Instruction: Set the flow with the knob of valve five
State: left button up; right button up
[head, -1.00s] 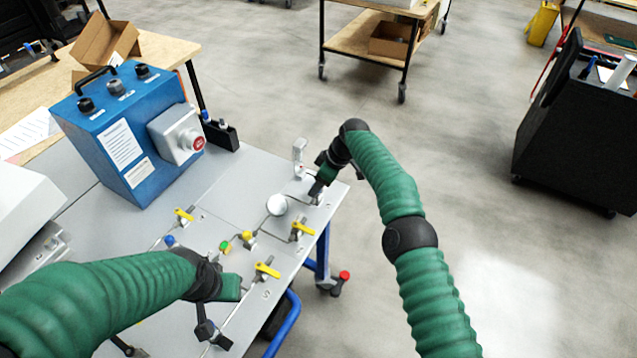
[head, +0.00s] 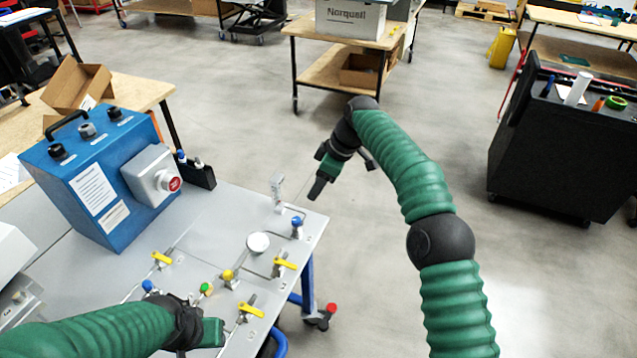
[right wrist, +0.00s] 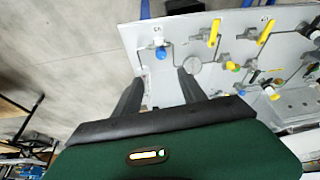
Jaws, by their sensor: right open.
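A round blue knob (head: 297,222) stands on a valve near the far right corner of the grey panel (head: 215,215). It also shows in the right wrist view (right wrist: 161,54), beyond my fingertips. I cannot read which valve's label is five. My right gripper (head: 318,188) is open and empty, raised above and right of this knob, clear of it. In the right wrist view its two fingers (right wrist: 158,88) are spread apart. A second blue knob (head: 147,285) sits near my left gripper (head: 205,334), which is low over the panel's near part; its fingers are not clear.
Yellow lever handles (head: 251,310), a yellow knob (head: 227,275), a green knob (head: 206,288) and a round gauge (head: 258,243) crowd the panel. A blue box (head: 100,178) with a red button stands at the left. Open floor lies right of the panel.

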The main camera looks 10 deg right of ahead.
jog(key=w+d+f+m+t+h+p, duration=0.1)
jog(key=w+d+f+m+t+h, duration=0.4)
jog(key=w+f, duration=0.65)
jog(key=t+y+p, duration=0.2)
jog(key=t+y, duration=0.4)
jog(key=y, duration=0.8)
send_near(293, 218)
jog(key=x, duration=1.2)
jog(key=shift+w+f, duration=0.1)
jog(key=shift+f, duration=0.25)
jog(key=shift+d, duration=0.1)
grip_shut()
